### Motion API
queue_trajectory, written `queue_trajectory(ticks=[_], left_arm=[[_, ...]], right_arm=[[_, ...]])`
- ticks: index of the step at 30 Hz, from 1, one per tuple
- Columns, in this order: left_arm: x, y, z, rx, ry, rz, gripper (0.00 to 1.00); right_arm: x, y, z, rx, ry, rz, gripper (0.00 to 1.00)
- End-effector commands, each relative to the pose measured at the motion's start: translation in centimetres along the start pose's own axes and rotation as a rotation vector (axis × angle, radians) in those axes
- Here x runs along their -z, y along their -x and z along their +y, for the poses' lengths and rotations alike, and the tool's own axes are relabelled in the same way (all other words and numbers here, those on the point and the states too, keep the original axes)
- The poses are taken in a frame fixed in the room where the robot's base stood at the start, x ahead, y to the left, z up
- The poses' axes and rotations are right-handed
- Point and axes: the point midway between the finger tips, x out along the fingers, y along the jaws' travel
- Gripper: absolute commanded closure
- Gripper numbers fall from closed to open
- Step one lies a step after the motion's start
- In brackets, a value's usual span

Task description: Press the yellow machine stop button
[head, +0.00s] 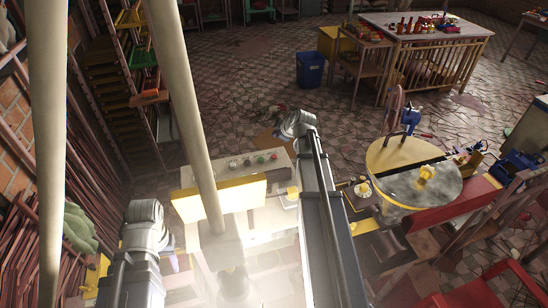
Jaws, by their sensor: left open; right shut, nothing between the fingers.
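A pale machine panel (283,167) with a row of small round buttons (248,161) lies in the middle of the head view. The buttons are too small to tell which one is yellow. A wide yellow bar (240,193) stands in front of the panel, and a small yellow block (292,193) sits to its right. I cannot tell whether this block is a button. My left arm rises at the lower left and my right arm stands just right of the panel. Only their links and rounded joints show; I see no fingers of either gripper.
A blue bin (311,69) and a cluttered table (470,31) are farther back. The tiled floor (240,90) behind the panel is mostly clear.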

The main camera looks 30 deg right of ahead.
Motion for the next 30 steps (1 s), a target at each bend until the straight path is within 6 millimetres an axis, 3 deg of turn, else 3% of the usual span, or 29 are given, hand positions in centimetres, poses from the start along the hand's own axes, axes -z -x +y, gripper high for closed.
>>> queue_trajectory(ticks=[18,30], left_arm=[[0.5,-7.7,0.7,0.002,-0.012,0.001,0.5],[0.5,-8.2,0.7,0.003,-0.014,0.001,0.5]], right_arm=[[-3.9,-5.4,-3.9,0.0,0.0,0.0,1.0],[-4.2,-5.7,-4.2,0.0,0.0,0.0,1.0]])
